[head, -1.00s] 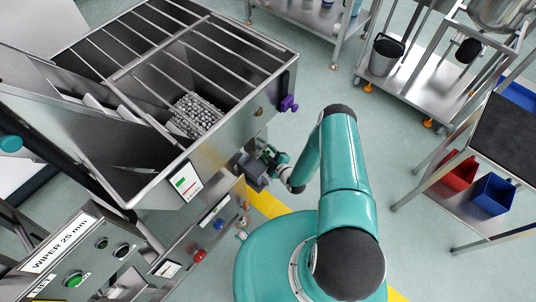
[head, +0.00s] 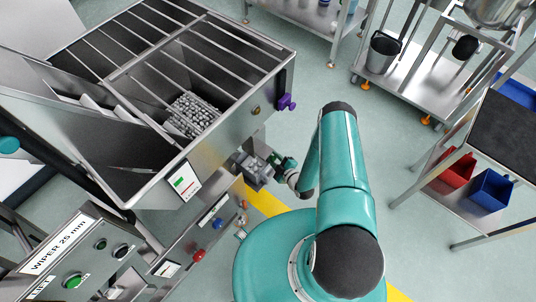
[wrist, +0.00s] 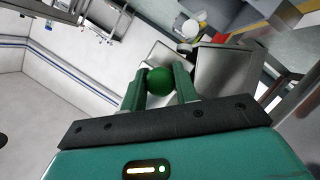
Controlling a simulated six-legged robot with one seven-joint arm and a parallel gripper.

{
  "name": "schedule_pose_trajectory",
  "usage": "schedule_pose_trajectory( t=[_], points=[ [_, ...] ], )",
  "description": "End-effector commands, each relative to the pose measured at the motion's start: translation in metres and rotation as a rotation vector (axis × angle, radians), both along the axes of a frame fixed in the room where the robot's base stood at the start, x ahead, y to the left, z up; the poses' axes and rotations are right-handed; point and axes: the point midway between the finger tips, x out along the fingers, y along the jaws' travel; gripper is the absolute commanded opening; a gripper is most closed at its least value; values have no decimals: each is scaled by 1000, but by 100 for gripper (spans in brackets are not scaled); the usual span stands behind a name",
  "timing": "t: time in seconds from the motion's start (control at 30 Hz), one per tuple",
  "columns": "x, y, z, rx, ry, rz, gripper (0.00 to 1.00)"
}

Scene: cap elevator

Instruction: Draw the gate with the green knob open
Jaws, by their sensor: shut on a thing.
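The green knob (wrist: 159,81) sits between the two green fingers of my gripper (wrist: 160,88) in the wrist view. The fingers are shut on it, one on each side. In the head view my gripper (head: 277,162) is at the grey outlet (head: 254,171) on the lower front of the steel hopper (head: 225,128). The fingers largely hide the knob there. A pale grey plate (wrist: 150,57) shows behind the knob in the wrist view. I cannot tell for certain how far the gate is open.
The hopper holds a heap of small metal caps (head: 193,115) under bars. A purple knob (head: 287,102) juts from its right corner. A control panel (head: 85,255) stands at lower left. Steel carts (head: 400,75) are on the right. Floor right of the gripper is clear.

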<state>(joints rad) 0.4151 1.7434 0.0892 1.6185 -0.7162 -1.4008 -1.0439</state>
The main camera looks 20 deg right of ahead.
Motion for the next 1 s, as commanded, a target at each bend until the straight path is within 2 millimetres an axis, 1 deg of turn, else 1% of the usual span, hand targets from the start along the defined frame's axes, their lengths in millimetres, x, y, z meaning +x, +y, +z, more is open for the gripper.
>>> schedule_pose_trajectory(
  t=[0.03, 0.1, 0.33, 0.37, 0.4, 0.47, 0.8, 0.87, 0.97, 1.0],
  points=[
    [-5, -4, -1, -2, 2, 0, 0],
    [-8, -6, 0, -2, 2, 0, 0],
    [-8, -6, 0, -2, 2, 0, 0],
    [-8, -6, 0, -2, 2, 0, 32],
    [-8, -6, 0, -2, 1, -1, 40],
    [-8, -6, 0, -2, 1, -1, 51],
    [-9, -6, 0, -1, 0, 0, 52],
    [-13, -8, 1, -2, 2, 0, 52],
    [-25, -12, 5, -1, 2, -1, 52],
    [-32, -14, 7, -1, 5, -1, 52]
  ],
)
